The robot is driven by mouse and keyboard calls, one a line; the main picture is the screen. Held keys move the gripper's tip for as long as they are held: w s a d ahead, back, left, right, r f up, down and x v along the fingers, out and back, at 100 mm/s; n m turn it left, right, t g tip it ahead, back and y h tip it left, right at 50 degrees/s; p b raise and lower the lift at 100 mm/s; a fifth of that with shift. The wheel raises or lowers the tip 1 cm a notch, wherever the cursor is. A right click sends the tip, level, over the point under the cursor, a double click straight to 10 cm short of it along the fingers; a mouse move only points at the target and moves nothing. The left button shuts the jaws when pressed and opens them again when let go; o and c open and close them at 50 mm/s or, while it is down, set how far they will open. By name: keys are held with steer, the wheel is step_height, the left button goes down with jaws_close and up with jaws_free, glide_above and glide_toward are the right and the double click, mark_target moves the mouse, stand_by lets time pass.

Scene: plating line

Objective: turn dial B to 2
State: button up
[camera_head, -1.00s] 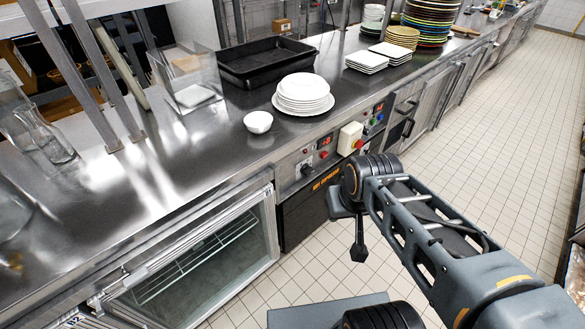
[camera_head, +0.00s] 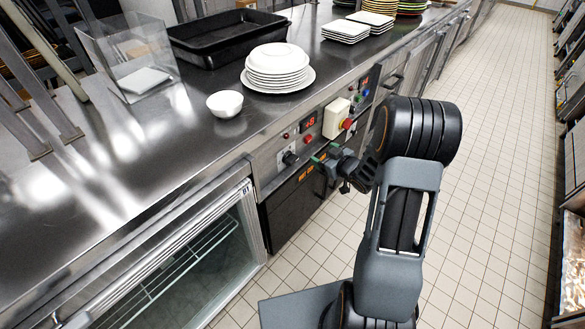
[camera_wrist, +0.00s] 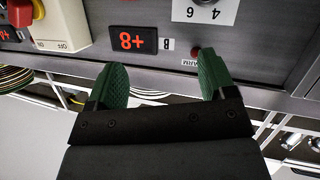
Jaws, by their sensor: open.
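The control panel (camera_head: 270,160) is on the counter front. A black dial (camera_head: 289,158) sits at its left end, beside a red-digit display (camera_head: 309,122). In the wrist view, a small "B" label (camera_wrist: 167,44) lies between the display (camera_wrist: 133,40) and the dial's white scale plate (camera_wrist: 220,12). The dial knob (camera_wrist: 203,3) is mostly cut off by the top edge, so its setting is not readable. My gripper (camera_head: 325,153) is open and empty in front of the panel, right of the dial. In the wrist view its green fingertips (camera_wrist: 162,78) are spread, apart from the knob.
A white bowl (camera_head: 225,103) and stacked plates (camera_head: 277,68) stand on the counter above. A glass-fronted fridge (camera_head: 190,255) is at lower left. The tiled floor at right is clear.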

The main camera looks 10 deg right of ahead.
mark_target(295, 160)
step_height(295, 160, down, 7)
steer(key=s+a+n+y+b, duration=0.1)
steer(key=s+y+b, duration=0.15)
steer(key=y, duration=0.25)
steer(key=shift+t+y, duration=0.3)
steer(key=shift+t, duration=0.2)
steer(key=x, duration=1.3)
steer(key=shift+s+a, duration=0.15)
steer(key=shift+a, duration=0.15)
steer(key=shift+c, duration=0.3)
steer(key=c, duration=0.9)
